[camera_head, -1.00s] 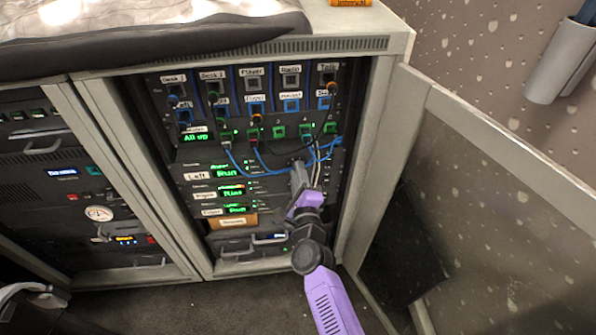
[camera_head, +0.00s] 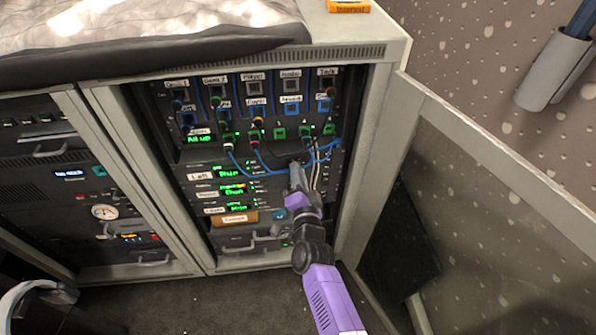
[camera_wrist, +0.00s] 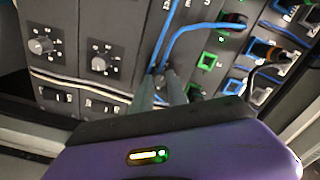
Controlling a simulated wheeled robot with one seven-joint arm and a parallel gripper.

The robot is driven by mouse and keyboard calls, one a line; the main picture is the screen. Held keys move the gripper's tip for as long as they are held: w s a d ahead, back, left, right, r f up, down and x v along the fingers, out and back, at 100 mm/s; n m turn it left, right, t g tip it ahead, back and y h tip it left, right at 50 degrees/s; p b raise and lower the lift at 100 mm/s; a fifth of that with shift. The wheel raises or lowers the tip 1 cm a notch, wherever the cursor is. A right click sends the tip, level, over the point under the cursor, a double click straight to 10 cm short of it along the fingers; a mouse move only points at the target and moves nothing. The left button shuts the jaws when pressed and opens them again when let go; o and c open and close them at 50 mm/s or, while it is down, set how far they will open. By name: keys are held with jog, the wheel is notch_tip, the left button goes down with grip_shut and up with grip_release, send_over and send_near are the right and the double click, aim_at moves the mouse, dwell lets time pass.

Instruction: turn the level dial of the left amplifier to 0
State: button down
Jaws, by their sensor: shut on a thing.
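The left amplifier (camera_head: 200,176) is the upper of the stacked units under the patch panel, with a white "Left" label and a green display (camera_head: 229,174). My gripper (camera_head: 295,168) reaches its right part from below. In the wrist view my gripper (camera_wrist: 163,80) has its two fingers shut around a small dark dial (camera_wrist: 162,74), the one nearest the patch sockets. The fingers cover most of this dial, and its pointer and scale cannot be read. Two similar dials of the other amplifiers, one near (camera_wrist: 103,62) and one farther (camera_wrist: 41,45), stand free.
Blue patch cables (camera_head: 265,173) hang close above and around my gripper; one passes beside the fingers in the wrist view (camera_wrist: 185,32). The patch panel (camera_head: 262,106) is above. An open cabinet door (camera_head: 470,160) stands to the right of my arm.

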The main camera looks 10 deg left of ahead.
jog(key=n+p, duration=0.2)
jog(key=n, duration=1)
jog(key=shift+f, duration=0.1)
dwell(0.4)
jog(key=c, duration=1.3)
grip_release()
jog(key=p+v, duration=0.4)
jog(key=v, duration=0.4)
